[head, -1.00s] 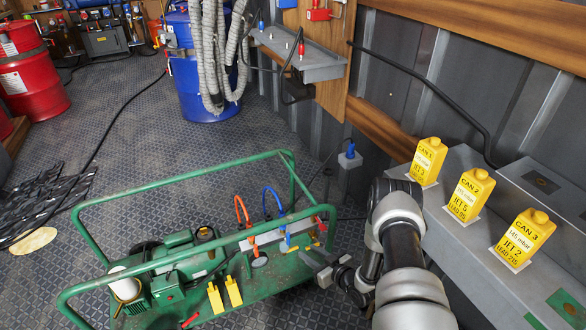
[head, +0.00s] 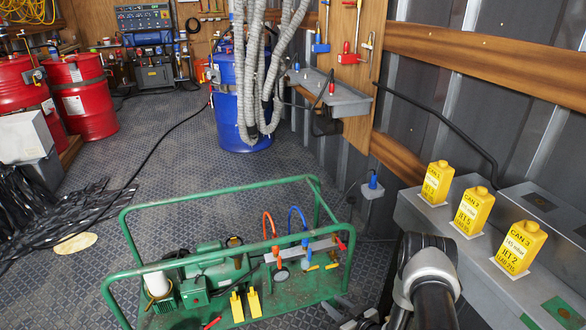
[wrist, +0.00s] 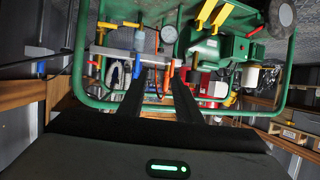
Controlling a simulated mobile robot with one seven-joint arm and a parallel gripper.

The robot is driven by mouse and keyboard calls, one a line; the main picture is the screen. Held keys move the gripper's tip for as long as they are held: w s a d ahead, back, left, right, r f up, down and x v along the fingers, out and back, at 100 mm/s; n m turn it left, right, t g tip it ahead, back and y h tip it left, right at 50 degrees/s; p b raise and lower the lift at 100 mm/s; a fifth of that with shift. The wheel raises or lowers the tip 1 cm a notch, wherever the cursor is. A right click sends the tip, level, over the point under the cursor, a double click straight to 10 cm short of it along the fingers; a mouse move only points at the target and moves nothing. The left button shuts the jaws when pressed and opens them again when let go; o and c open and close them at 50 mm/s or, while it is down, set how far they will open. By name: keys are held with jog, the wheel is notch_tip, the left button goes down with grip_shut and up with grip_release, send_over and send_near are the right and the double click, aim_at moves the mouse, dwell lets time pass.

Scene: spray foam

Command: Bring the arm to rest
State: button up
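My arm (head: 428,275) comes up at the bottom right of the head view, between the green frame cart and the grey ledge. My gripper is low and mostly cut off or hidden in the head view. In the wrist view my gripper (wrist: 167,82) shows two dark fingers with a narrow gap between the tips. No object is held in that gap. The fingers point towards the green cart (wrist: 90,60), whose rail and coloured valve handles lie beyond them.
The green frame cart (head: 215,192) with a motor and gauge stands left of my arm. Yellow cans (head: 437,182) stand on the grey ledge (head: 440,220) at the right. Blue (head: 240,75) and red (head: 85,100) drums stand behind. Patterned floor is open beyond the cart.

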jog(key=w+d+r+h, duration=0.1)
jog(key=w+d+r, duration=0.1)
jog(key=w+r, duration=0.4)
jog(key=w+d+r+h, duration=0.2)
jog(key=w+d+r, duration=0.1)
jog(key=r, duration=0.4)
notch_tip(320, 180, up, 19)
jog(key=d+m+g+h, duration=0.2)
jog(key=d+h, duration=0.1)
jog(key=s+a+r+m+g+h, duration=0.2)
jog(key=s+r, duration=1.3)
jog(key=r, duration=0.3)
jog(key=s+a+r+m+g+y+p, duration=0.1)
jog(key=s+a+r, duration=0.2)
jog(key=s, duration=0.9)
jog(key=s+a+r+m+g, duration=0.1)
jog(key=s+a+r, duration=0.15)
jog(key=s, duration=0.85)
notch_tip(320, 180, up, 24)
jog(key=p, duration=2.4)
jog(key=shift+a, duration=0.1)
